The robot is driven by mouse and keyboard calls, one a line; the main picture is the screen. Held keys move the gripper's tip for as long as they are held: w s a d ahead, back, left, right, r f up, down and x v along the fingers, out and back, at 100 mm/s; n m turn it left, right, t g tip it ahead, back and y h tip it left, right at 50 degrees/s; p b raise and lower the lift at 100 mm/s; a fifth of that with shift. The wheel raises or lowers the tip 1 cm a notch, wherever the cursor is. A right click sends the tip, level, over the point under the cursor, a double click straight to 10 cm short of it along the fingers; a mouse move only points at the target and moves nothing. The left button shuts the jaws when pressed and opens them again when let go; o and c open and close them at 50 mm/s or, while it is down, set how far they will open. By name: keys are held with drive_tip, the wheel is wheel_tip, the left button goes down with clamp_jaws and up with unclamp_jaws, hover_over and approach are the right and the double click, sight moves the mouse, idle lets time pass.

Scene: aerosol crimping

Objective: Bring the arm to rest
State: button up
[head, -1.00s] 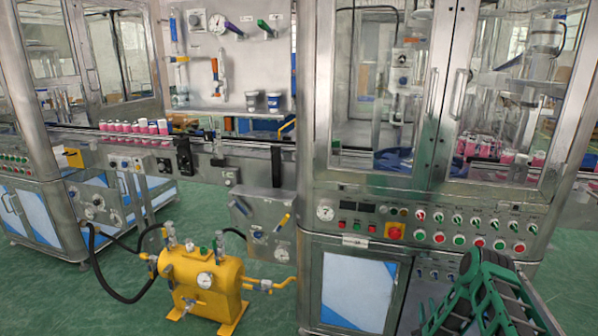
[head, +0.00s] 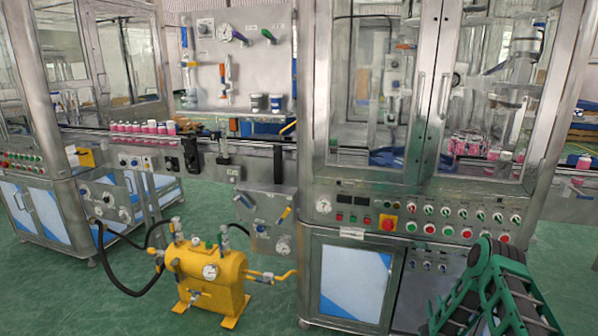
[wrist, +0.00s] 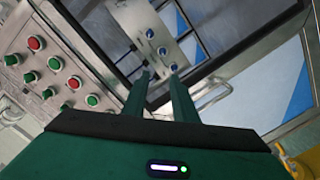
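My arm (head: 490,285) is green with dark ribbed parts and stands folded at the lower right of the head view, in front of the right machine's lower cabinet. My gripper (wrist: 158,76) shows in the wrist view as two dark green fingers with a gap between them. The gap is empty, and nothing is held. The fingers point toward a steel machine front and appear apart from it. I cannot make out the fingers in the head view.
The right machine's button panel (head: 420,222) is close beyond my arm. A yellow tank (head: 207,276) with black hoses stands on the green floor (head: 60,300) at lower left centre. A conveyor carries pink cans (head: 140,127). Open floor lies at the lower left.

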drive_tip(key=s+d+r+m+g+h, duration=0.1)
drive_tip(key=d+r+m+g, duration=0.3)
drive_tip(key=r, duration=0.7)
drive_tip(key=s+d+r+m+g+h, duration=0.1)
drive_tip(key=d+r+g, duration=0.1)
drive_tip(key=d+r, duration=0.65)
drive_tip(key=s+a+r+m+g, duration=0.2)
drive_tip(key=s+a+r+g, duration=0.1)
drive_tip(key=s+r, duration=0.65)
drive_tip(key=s+a+r+m+g+y, duration=0.1)
drive_tip(key=s+a+r, duration=0.3)
drive_tip(key=s, duration=0.9)
drive_tip(key=s+a+r+m+g+y, duration=0.2)
drive_tip(key=s+a+r+g+y, duration=0.1)
drive_tip(key=s+a, duration=0.6)
drive_tip(key=s+a+r+m+g+y, duration=0.1)
drive_tip(key=s+a+r+g+y, duration=0.2)
drive_tip(key=s, duration=1.4)
drive_tip(key=a+r, duration=0.2)
drive_tip(key=a, duration=0.2)
drive_tip(key=shift+s+r+m+y, duration=0.2)
drive_tip(key=shift+s+m+y, duration=0.1)
drive_tip(key=shift+s+y, duration=0.1)
